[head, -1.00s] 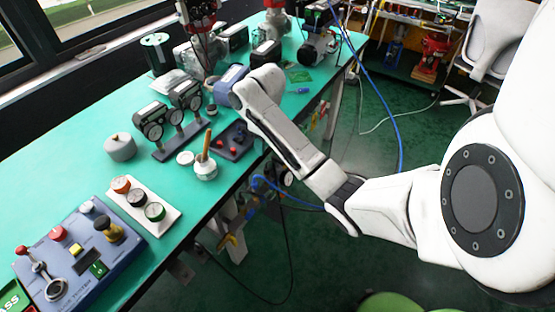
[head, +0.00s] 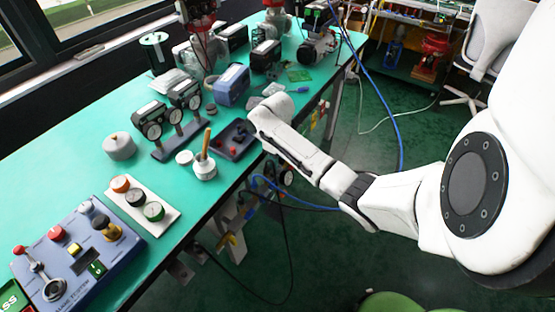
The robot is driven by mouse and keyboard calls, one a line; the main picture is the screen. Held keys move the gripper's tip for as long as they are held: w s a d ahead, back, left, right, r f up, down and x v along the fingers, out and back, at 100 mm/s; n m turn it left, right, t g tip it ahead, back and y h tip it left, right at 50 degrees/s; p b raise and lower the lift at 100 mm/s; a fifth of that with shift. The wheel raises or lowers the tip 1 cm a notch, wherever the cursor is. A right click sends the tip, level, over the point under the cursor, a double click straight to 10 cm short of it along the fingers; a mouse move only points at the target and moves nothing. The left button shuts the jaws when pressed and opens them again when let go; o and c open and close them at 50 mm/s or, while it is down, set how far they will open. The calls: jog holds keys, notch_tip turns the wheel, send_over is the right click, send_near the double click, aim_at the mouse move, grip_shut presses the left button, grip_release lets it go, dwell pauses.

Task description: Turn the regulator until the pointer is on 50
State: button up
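Black regulator units with round gauges (head: 152,131) stand on a dark base at the middle of the green bench. The gauge faces are too small to read, so I cannot tell where any pointer is. I cannot tell which part is the regulator to turn. My arm reaches in from the right and its visible end is over the bench's right edge, right of the black tray. My gripper is not visible.
A blue control panel (head: 70,262) with knobs and a lever is at the near left. A white pot with a wooden handle (head: 205,168), a black tray (head: 236,140) and a grey cylinder (head: 119,146) stand on the bench. A blue box (head: 233,86) is behind my arm's end.

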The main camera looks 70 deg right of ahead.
jog(key=shift+f, duration=0.2)
grip_shut()
dwell(0.3)
jog(key=shift+r+p, duration=0.15)
jog(key=shift+p, duration=0.3)
jog(key=shift+a+r+m+p, duration=0.1)
jog(key=shift+m+p, duration=0.8)
jog(key=shift+p, duration=0.2)
jog(key=shift+f+m+p, duration=0.2)
jog(key=shift+m+p, duration=1)
jog(key=shift+m, duration=0.8)
